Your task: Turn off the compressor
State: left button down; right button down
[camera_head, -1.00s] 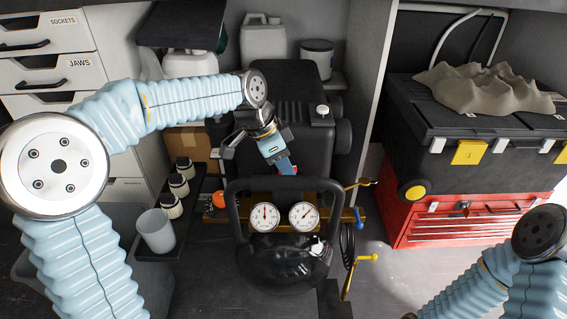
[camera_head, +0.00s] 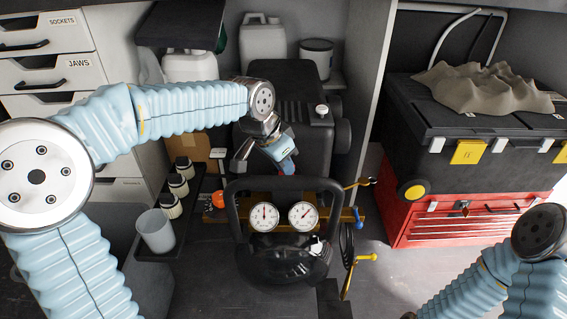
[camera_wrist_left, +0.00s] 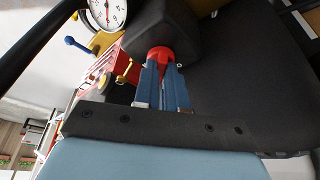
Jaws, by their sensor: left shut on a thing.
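The black compressor (camera_head: 290,90) stands in the middle of the head view, with two round white gauges (camera_head: 264,217) and a black handle bar in front. In the left wrist view a red knob (camera_wrist_left: 160,53) sticks out from its dark housing. My left gripper (camera_head: 288,165) is at the compressor's front, just behind the handle bar. In the left wrist view its blue fingers (camera_wrist_left: 161,72) are shut on the red knob, which partly shows beyond the fingertips. In the head view the knob is mostly hidden by the gripper. My right arm shows at the lower right, its gripper out of frame.
Yellow and blue valve levers (camera_head: 366,257) stick out at the compressor's right. A grey cup (camera_head: 156,231) and several small white-bodied bottles (camera_head: 171,206) stand on a dark shelf at left. A red toolbox (camera_head: 465,215) under a black case is at right.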

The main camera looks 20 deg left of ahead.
pick_arm(q)
jog(key=c, duration=1.2)
grip_release()
jog(key=p+v, duration=0.2)
jog(key=v, duration=1.2)
jog(key=shift+p, duration=0.35)
jog(key=shift+f, duration=0.1)
